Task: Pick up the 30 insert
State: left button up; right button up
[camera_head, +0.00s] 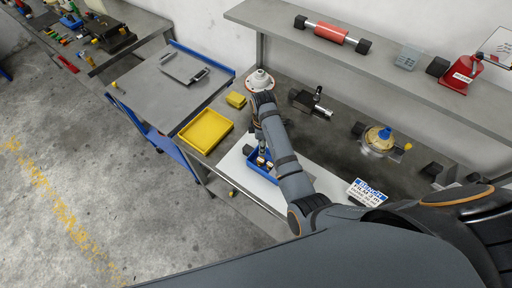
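A small blue bin (253,166) sits on a white board (236,170) at the front left of the grey workbench. A few small pale and brass-coloured pieces (262,161) show in it. I cannot tell which of them is the 30 insert, as they are too small. My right arm reaches in from the right and bends down. My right gripper (261,151) points down at the bin, close above or among the pieces. Its fingers are small and partly hidden by the arm, so their opening is unclear. My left gripper is not in view.
A yellow tray (206,131) and a small yellow block (236,100) lie to the left. A white round part (260,80), a dark clamp (312,102) and a gold round fixture (379,140) stand behind. A label block (367,192) lies right. A shelf (390,70) overhangs the back.

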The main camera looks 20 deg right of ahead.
aim_at(260, 160)
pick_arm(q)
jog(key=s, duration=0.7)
pick_arm(e)
jog(key=s+f, duration=0.1)
jog(key=f, duration=0.1)
jog(key=s+f, duration=0.1)
jog(key=shift+s+f, duration=0.15)
jog(key=shift+f, duration=0.25)
jog(key=shift+w+a+f, duration=0.1)
jog(key=shift+w+f, duration=0.2)
jog(key=shift+f, duration=0.3)
jog(key=shift+w+a+f, duration=0.1)
jog(key=shift+w+f, duration=0.15)
jog(key=shift+f, duration=0.3)
jog(key=f+b, duration=0.2)
jog(key=f, duration=0.1)
jog(key=shift+s+a+f+b, duration=0.15)
jog(key=shift+a+f+b, duration=0.05)
jog(key=shift+b, duration=0.15)
jog(key=shift+f+b, duration=0.25)
jog(key=shift+b, duration=0.1)
jog(key=shift+r, duration=0.15)
jog(key=c, duration=0.7)
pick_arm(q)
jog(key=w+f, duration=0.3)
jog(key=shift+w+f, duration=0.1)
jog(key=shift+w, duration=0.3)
pick_arm(e)
grip_shut()
